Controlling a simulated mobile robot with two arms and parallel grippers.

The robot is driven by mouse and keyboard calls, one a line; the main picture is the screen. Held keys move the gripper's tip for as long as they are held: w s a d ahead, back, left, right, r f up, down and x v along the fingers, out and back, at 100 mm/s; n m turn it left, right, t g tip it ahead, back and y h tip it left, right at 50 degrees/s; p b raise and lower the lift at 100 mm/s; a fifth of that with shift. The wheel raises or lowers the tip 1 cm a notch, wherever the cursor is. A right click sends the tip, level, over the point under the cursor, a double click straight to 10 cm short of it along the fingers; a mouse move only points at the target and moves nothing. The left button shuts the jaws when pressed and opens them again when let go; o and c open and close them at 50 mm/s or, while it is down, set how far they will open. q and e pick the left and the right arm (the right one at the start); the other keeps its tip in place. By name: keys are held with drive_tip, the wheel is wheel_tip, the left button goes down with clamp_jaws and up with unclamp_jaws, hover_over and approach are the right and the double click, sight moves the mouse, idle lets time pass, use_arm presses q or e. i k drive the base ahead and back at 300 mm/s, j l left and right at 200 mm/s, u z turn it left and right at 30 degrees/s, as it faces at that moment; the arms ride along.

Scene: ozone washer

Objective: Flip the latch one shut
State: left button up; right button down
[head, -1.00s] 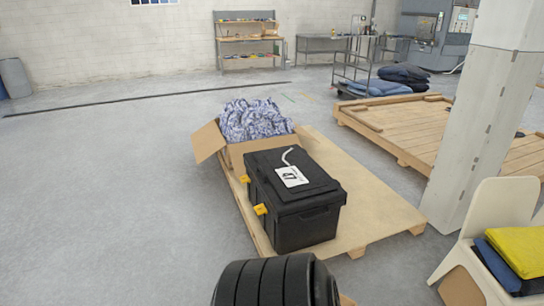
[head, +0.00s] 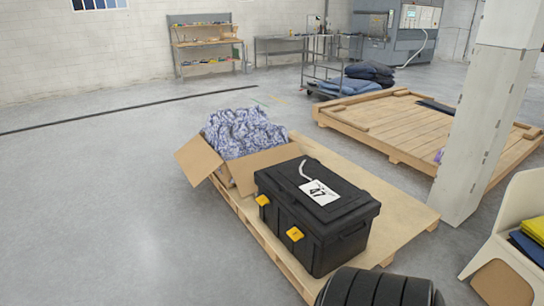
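A black lidded case (head: 345,232) with a white label marked 47 (head: 319,192) and a pale strap on its lid stands on a wooden pallet (head: 400,207). The lid looks down on the body. Two yellow latches show on its left-facing side: a farther latch (head: 263,200) and a nearer latch (head: 295,234). Both seem to stick out from the side, but they are too small to tell whether either is flipped open or shut. Which one is latch one cannot be told. Neither of my grippers is in view.
An open cardboard box (head: 262,167) of patterned cloth stands behind the case. A black ribbed rounded thing (head: 375,288), unclear what, fills the bottom edge right of centre. A concrete pillar (head: 480,135) and a cream chair (head: 512,235) are at right. The floor at left is clear.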

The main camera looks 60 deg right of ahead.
sight(262, 199)
drive_tip(key=i+l+z, duration=0.2)
drive_tip(key=i+z, duration=0.15)
drive_tip(key=i, duration=0.15)
drive_tip(key=i+z, duration=0.35)
drive_tip(key=i, duration=0.2)
drive_tip(key=i+j+z, duration=0.1)
drive_tip(key=i+z, duration=0.2)
drive_tip(key=i, duration=0.2)
drive_tip(key=i+l, duration=0.35)
drive_tip(key=l, duration=0.15)
drive_tip(key=i+l, duration=0.3)
drive_tip(key=l, duration=0.25)
drive_tip(key=i+l+z, duration=0.1)
drive_tip(key=i+l, duration=0.25)
drive_tip(key=l, duration=0.15)
